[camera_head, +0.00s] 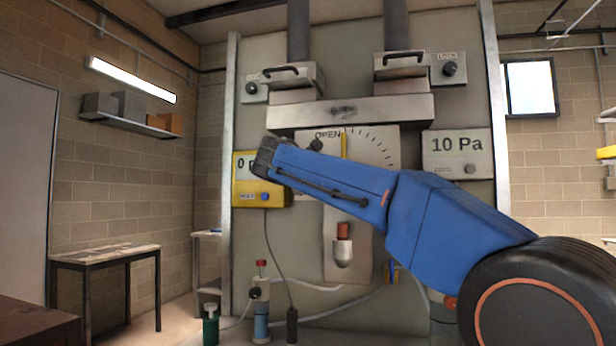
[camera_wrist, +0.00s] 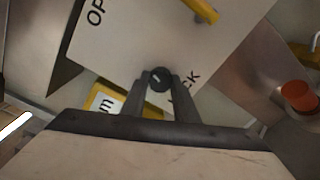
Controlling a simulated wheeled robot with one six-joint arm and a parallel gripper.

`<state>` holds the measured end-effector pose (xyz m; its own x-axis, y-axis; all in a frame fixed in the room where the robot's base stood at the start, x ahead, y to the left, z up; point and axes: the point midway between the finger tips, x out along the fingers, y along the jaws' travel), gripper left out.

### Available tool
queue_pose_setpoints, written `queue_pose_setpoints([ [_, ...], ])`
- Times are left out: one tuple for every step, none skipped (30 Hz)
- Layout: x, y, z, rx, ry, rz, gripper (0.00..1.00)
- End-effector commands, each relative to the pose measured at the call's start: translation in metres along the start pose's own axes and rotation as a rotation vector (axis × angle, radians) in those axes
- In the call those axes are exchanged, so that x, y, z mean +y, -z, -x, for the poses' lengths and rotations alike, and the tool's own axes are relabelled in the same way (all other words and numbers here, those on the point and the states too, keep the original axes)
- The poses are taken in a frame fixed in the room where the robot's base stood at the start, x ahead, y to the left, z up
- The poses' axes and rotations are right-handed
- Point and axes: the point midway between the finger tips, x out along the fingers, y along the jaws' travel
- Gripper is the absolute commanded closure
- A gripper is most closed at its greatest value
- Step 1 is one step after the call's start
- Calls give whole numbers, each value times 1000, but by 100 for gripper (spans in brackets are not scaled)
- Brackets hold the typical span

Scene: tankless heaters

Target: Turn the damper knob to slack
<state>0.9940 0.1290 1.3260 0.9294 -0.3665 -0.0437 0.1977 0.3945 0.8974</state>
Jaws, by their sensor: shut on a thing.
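The damper knob (camera_wrist: 158,79) is small, round and black, with a short pale mark on its face. In the wrist view it sits between the two dark fingers of my gripper (camera_wrist: 159,84), which are shut on it. It is on a pale panel, between a label starting "OP" and one ending "CK"; the rest of both is cut off or hidden. In the head view the dark shape of the knob (camera_head: 316,144) shows just under the word OPEN, above my blue arm. My arm hides the lower part of the panel, and the fingers are hard to make out there.
A yellow pointer (camera_head: 344,145) stands nearly upright on the panel's scale. A yellow gauge box (camera_head: 262,195) is at left, and a "10 Pa" display (camera_head: 457,152) at right. A red-topped fitting (camera_head: 343,231) is below my arm. Bottles and hoses stand below.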

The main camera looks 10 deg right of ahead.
Motion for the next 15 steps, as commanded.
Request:
queue_pose_setpoints([
  [-1,2,0,0,3,25,95],
  [-1,2,0,0,3,40,95],
  [-1,2,0,-1,3,57,95],
  [-1,2,0,-1,3,69,95],
  [-1,2,0,-2,4,80,95],
  [-2,2,0,-2,4,92,95],
  [-2,2,0,-3,4,100,95],
  [-2,2,0,-3,4,108,95],
  [-2,2,0,-3,4,115,95],
  [-2,2,0,-3,4,120,95],
  [-2,2,0,-3,4,125,95],
  [-2,2,0,-4,4,130,95],
  [-2,2,0,-4,4,132,95],
  [-2,2,0,-4,5,134,95],
  [-2,2,0,-4,5,136,95],
])
